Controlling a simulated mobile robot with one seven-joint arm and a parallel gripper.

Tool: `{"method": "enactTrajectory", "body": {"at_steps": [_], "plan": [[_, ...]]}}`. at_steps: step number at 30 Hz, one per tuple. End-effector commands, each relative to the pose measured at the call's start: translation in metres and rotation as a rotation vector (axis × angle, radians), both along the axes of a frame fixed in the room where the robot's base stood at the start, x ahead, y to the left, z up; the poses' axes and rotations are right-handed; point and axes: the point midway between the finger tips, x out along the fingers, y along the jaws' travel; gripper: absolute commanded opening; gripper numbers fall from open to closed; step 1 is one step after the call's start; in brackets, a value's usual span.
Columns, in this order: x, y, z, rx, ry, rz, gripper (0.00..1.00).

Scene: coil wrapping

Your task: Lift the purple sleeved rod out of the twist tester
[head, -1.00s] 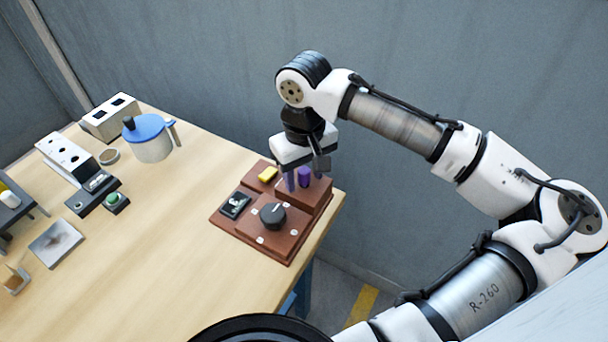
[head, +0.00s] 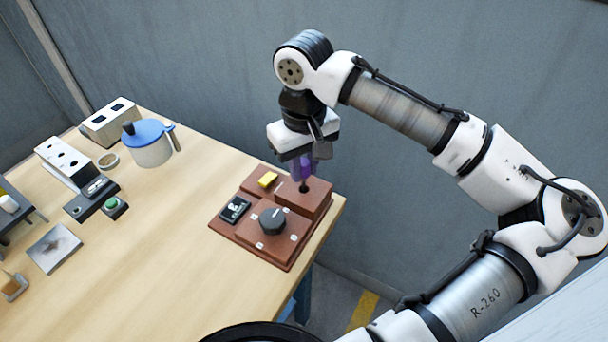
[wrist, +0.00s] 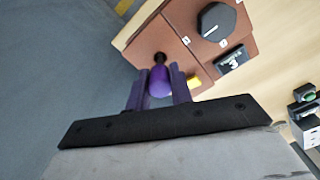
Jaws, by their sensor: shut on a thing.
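The twist tester (head: 272,214) is a brown-red block at the table's right end, with a black knob (head: 272,220), a small dark display (head: 235,208) and a yellow part (head: 267,179). My gripper (head: 303,168) is shut on the purple sleeved rod (head: 304,171) above the tester's raised back block. The rod's dark lower end points down at the dark hole; I cannot tell whether its tip is still inside. In the wrist view the purple sleeve (wrist: 159,82) sits between the two purple fingers (wrist: 158,92), with the tester beyond it.
A blue-lidded jug (head: 149,142), white blocks with holes (head: 66,160), a box with a green button (head: 114,205) and a grey plate (head: 54,246) stand on the left. The table between them and the tester is clear. A grey wall is behind.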

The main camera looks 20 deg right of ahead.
Motion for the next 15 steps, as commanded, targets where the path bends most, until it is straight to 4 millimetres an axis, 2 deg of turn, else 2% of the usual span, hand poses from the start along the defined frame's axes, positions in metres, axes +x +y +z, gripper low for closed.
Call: {"method": "enactTrajectory", "body": {"at_steps": [5, 12, 15], "plan": [[0.001, 0.0, 0.042, -0.001, -0.004, 0.0, 0.0], [0.001, 0.001, 0.112, 0.0, -0.004, 0.002, 0.0], [0.0, -0.001, 0.132, -0.005, -0.001, -0.002, 0.0]]}}
